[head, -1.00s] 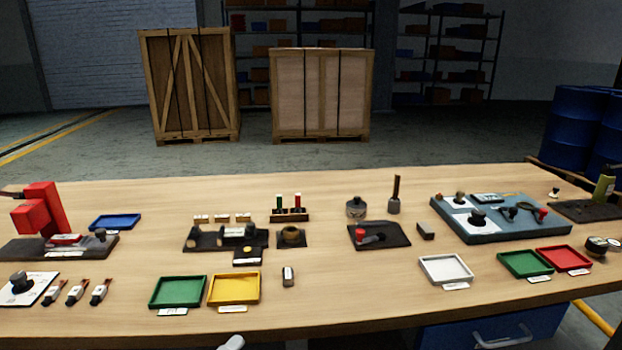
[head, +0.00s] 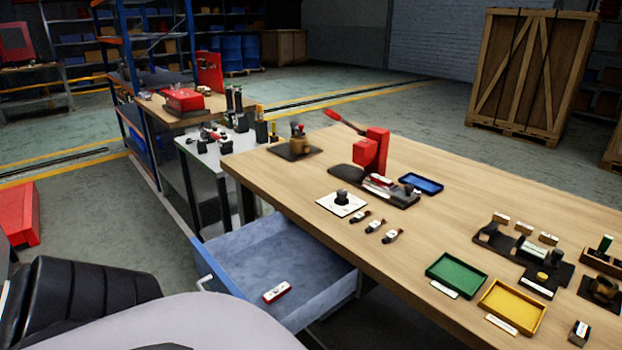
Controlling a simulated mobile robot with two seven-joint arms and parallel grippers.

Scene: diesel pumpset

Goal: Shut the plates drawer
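A blue-grey drawer (head: 325,268) stands pulled out below the left end of the wooden bench in the head view. Its inside is visible from above. A small red and white piece (head: 277,292) lies on its floor. The drawer's front panel (head: 222,272) is at the left, with a pale handle (head: 204,283) on its outer side. A large pale and black shape hides the near part of the drawer. I see no plates in the drawer and no readable label on it. Neither gripper shows in the head view.
The wooden bench (head: 460,205) carries a red press (head: 372,152), a green tray (head: 456,274), a yellow tray (head: 513,306) and a blue tray (head: 421,184). A smaller side table (head: 222,165) with tools stands beyond the drawer. Open floor lies at the left.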

